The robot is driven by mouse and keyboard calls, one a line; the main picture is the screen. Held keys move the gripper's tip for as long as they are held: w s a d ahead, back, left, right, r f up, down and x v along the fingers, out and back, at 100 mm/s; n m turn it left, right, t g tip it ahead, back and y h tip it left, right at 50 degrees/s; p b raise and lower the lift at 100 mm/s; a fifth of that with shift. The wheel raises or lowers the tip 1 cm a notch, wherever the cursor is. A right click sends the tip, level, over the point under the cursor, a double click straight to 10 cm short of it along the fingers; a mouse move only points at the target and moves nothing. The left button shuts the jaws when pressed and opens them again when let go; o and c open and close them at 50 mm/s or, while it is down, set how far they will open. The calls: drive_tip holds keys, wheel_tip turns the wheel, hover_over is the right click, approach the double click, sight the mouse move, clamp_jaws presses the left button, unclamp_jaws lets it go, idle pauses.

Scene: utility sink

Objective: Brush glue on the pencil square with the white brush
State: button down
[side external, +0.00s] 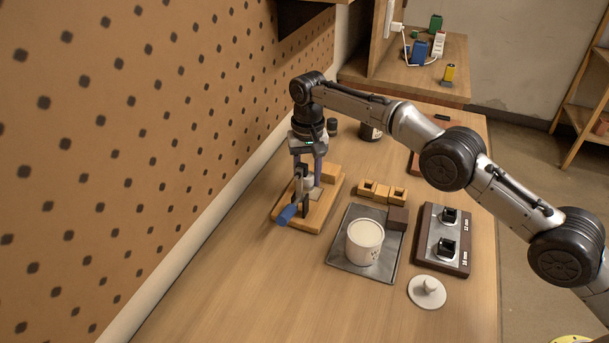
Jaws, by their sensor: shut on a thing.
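My gripper (302,206) points down over the left part of a wooden board (327,211) near the pegboard wall. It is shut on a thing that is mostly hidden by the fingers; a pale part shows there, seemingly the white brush. A blue piece (286,215) sticks out low at the left by the fingertips; I cannot tell whether it belongs to the held thing. I cannot make out the pencil square or tell whether the brush touches the board. A white pot (364,243), pale inside its top, stands on a dark tray (345,279).
A white knobbed lid (427,291) lies right of the tray. A brown block (397,218) sits at the tray's back corner. A dark holder (441,261) marked 12 mm and 16 mm stands right. Notched wooden blocks (382,193) lie behind the tray. The front bench is clear.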

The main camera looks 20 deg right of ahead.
drive_tip(key=shift+s+d, duration=1.1)
drive_tip(key=shift+s, duration=0.15)
wheel_tip(320, 180, up, 8)
drive_tip(key=shift+f, duration=0.15)
idle(0.6)
drive_tip(key=shift+f, duration=3.15)
drive_tip(key=shift+w+a+f, duration=0.2)
drive_tip(key=shift+f, duration=0.2)
drive_tip(key=shift+w+a+f, duration=0.15)
drive_tip(key=shift+w+f, duration=0.05)
drive_tip(key=shift+f, duration=0.15)
drive_tip(key=shift+w+a, duration=1.05)
drive_tip(key=shift+a, duration=0.15)
